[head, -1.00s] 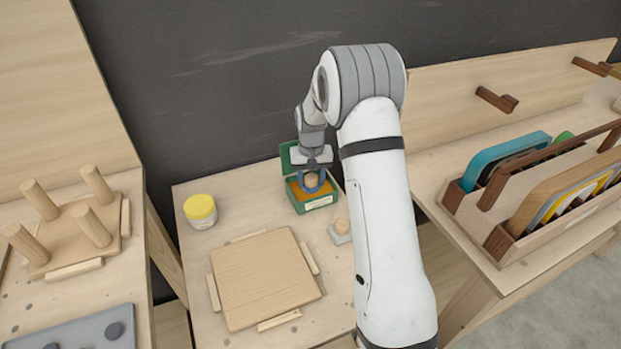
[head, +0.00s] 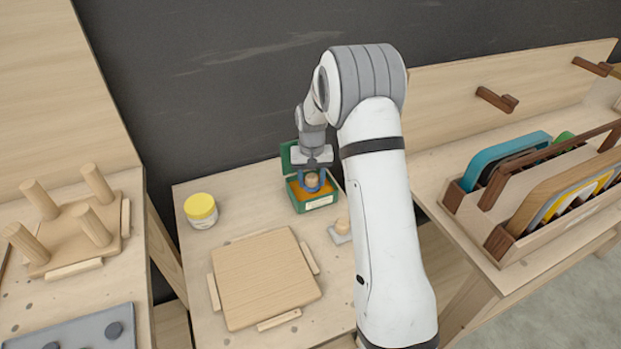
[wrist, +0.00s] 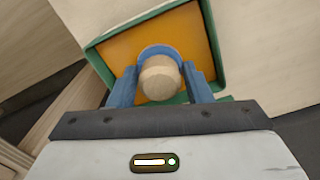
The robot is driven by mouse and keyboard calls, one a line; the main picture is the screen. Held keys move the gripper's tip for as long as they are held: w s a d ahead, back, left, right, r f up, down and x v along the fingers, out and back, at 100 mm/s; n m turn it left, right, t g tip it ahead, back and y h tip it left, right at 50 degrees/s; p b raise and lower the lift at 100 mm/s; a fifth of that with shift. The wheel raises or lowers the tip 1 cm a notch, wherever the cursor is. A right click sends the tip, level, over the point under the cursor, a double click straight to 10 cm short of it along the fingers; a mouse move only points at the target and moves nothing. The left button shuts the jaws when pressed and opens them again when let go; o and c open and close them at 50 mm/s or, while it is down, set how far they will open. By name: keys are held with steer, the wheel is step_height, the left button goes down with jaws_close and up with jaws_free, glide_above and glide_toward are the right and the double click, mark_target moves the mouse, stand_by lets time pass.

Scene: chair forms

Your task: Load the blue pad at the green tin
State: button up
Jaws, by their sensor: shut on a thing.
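The green tin (head: 292,207) stands open at the back of the middle bench, its lid raised behind it. Its inside is orange, which also shows in the wrist view (wrist: 111,55). My gripper (head: 312,181) is over the tin, pointing down, with its blue fingers (wrist: 202,87) on both sides of a round wooden knob (wrist: 160,78). It is shut on this knob. A blue rim (wrist: 158,50), which looks like the blue pad, shows beyond the knob, against or just above the orange inside. Whether it touches the orange cannot be told. The pad's underside is hidden.
A yellow-lidded jar (head: 201,211) stands left of the tin. A square wooden board (head: 265,279) lies in front, between small wooden strips. A rack of panels (head: 500,204) stands at right.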

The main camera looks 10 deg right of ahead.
mark_target(311, 176)
steer(key=shift+r+p, duration=2.05)
steer(key=shift+r, duration=1.45)
steer(key=shift+f, duration=0.1)
